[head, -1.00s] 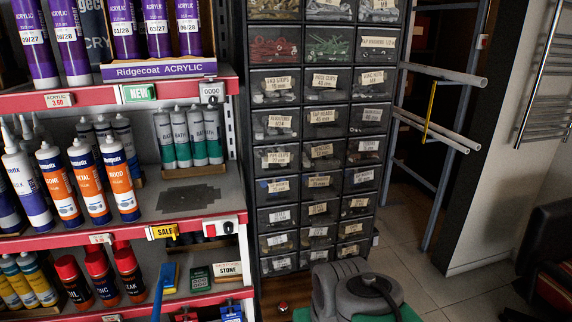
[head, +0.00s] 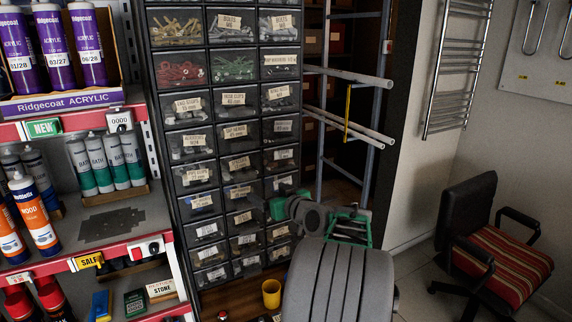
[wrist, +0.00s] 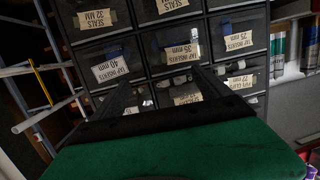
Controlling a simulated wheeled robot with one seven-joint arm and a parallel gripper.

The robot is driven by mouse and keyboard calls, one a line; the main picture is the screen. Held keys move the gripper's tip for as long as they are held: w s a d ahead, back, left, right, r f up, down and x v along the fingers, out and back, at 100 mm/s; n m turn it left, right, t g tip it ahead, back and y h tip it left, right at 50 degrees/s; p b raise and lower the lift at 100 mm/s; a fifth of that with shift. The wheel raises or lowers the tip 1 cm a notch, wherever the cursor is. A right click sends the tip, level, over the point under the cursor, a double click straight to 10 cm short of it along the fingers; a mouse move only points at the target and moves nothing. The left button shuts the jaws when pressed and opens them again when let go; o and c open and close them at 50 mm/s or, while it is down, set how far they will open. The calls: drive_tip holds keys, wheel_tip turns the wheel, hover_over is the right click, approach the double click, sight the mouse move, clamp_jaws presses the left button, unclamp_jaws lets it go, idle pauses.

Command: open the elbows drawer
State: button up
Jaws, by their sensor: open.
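The dark drawer cabinet (head: 157,118) fills the middle of the head view, with several columns of small labelled drawers. I cannot read an elbows label in either view. My gripper (head: 274,200) is in front of the lower right drawers in the head view, its fingers partly hidden by my arm. In the wrist view my gripper (wrist: 163,78) is open, its two dark fingers pointing at the drawer fronts with nothing between them. A tap inserts label (wrist: 182,54) lies near the fingertips. I cannot tell whether the fingers touch a drawer. The visible drawers look shut.
A shelf (head: 130,212) with sealant tubes stands left of the cabinet. A rack with protruding white pipes (head: 350,76) stands to its right. A yellow cup (head: 271,293) is at the cabinet's foot. An office chair (head: 495,250) stands at the right, with open floor before it.

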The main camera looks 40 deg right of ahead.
drive_tip(key=m+t+h, duration=0.1)
drive_tip(key=h, duration=0.1)
approach(285, 168)
drive_tip(key=shift+t+h, duration=0.3)
drive_tip(key=p+x, duration=0.1)
drive_tip(key=x, duration=0.2)
drive_tip(key=p+x, duration=0.1)
drive_tip(key=x, duration=0.1)
drive_tip(key=p+x, duration=0.1)
drive_tip(key=x, duration=0.2)
drive_tip(key=shift+w+f, duration=0.25)
drive_tip(key=shift+w, duration=0.1)
drive_tip(key=shift+c, duration=0.6)
clamp_jaws()
